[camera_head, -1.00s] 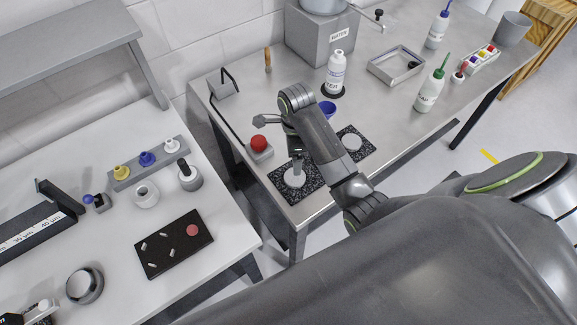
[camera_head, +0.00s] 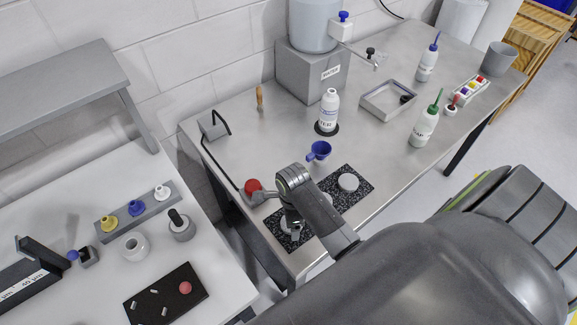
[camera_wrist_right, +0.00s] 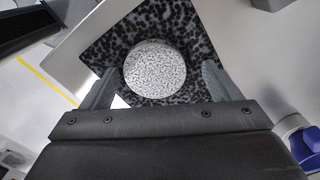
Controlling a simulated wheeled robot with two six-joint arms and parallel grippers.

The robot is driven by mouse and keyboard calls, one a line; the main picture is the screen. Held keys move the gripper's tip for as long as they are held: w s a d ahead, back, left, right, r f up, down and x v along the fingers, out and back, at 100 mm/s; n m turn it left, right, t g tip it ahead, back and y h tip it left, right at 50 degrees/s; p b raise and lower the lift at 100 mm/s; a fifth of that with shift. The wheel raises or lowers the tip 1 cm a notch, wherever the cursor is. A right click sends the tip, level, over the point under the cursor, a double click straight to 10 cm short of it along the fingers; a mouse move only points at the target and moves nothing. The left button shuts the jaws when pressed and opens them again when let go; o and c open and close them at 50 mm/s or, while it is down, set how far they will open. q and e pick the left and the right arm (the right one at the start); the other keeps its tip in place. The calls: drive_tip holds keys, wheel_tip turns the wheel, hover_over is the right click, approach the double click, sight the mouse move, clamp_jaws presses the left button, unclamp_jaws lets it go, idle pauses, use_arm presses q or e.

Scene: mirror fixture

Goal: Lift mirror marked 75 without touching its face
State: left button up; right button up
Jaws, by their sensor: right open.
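A round pale disc (camera_wrist_right: 155,70) lies on a black speckled mat (camera_wrist_right: 110,45) in the right wrist view. Its face mirrors the speckle, and I can read no number on it. My right gripper (camera_wrist_right: 157,88) is open, with one finger on each side of the disc; I cannot tell if they touch it. In the head view the right gripper (camera_head: 291,226) points down over the near mat (camera_head: 305,238), mostly hiding the disc there. A second pale disc (camera_head: 348,182) lies on the farther mat (camera_head: 362,190). My left gripper is not in view.
Farther back are a white bottle (camera_head: 328,110), a metal tray (camera_head: 388,100) and a green-tipped bottle (camera_head: 424,127). A white table (camera_head: 95,262) stands left across a gap.

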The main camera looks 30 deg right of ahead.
drive_tip(key=shift+s+a, duration=0.1)
drive_tip(key=shift+s+a+r, duration=0.1)
drive_tip(key=shift+s+r, duration=0.1)
drive_tip(key=shift+s, duration=0.05)
drive_tip(key=c, duration=1.2)
drive_tip(key=shift+o, duration=0.2)
drive_tip(key=shift+w, duration=0.1)
